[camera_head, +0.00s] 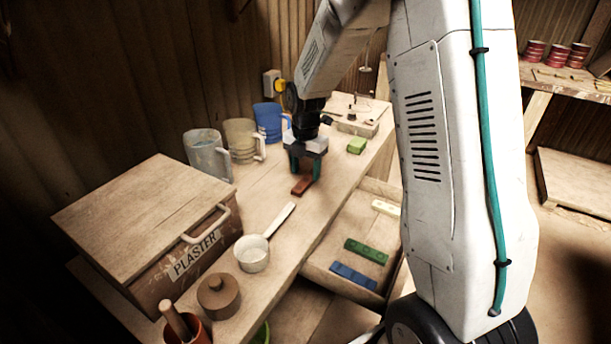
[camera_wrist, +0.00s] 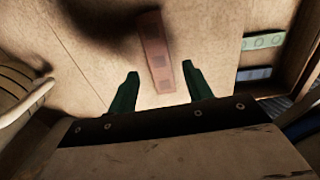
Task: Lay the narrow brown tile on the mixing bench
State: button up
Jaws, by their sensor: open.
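The narrow brown tile (camera_head: 302,185) lies flat on the mixing bench (camera_head: 322,210), near its middle. In the wrist view the tile (camera_wrist: 154,52) is reddish brown and lies just ahead of and partly between my fingertips. My gripper (camera_head: 306,170) points down just above and behind the tile. Its two green fingers (camera_wrist: 160,82) are spread with nothing held between them. I cannot tell from the frames whether the fingers touch the bench.
A box marked plaster (camera_head: 195,250), a white scoop (camera_head: 253,254) and a round brown pot (camera_head: 218,295) stand nearer. Several mugs (camera_head: 240,138) line the wall. A green block (camera_head: 356,145) lies behind the gripper. An open drawer (camera_head: 325,262) holds green, blue and cream tiles.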

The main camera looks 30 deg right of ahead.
aim_at(306, 180)
notch_tip(306, 180, up, 8)
jog(key=s+a+r+m, duration=0.3)
jog(key=s+r+m, duration=0.3)
jog(key=s+r, duration=0.2)
jog(key=s+a+r+m, duration=0.1)
jog(key=s+a+m, duration=0.1)
jog(key=s+m, duration=0.7)
jog(key=s+a+r+m+t, duration=0.1)
jog(key=s+a+m, duration=0.2)
jog(key=s+m, duration=0.6)
jog(key=s, duration=0.7)
jog(key=shift+s+r, duration=0.15)
jog(key=shift+r, duration=0.15)
jog(key=shift+s, duration=0.1)
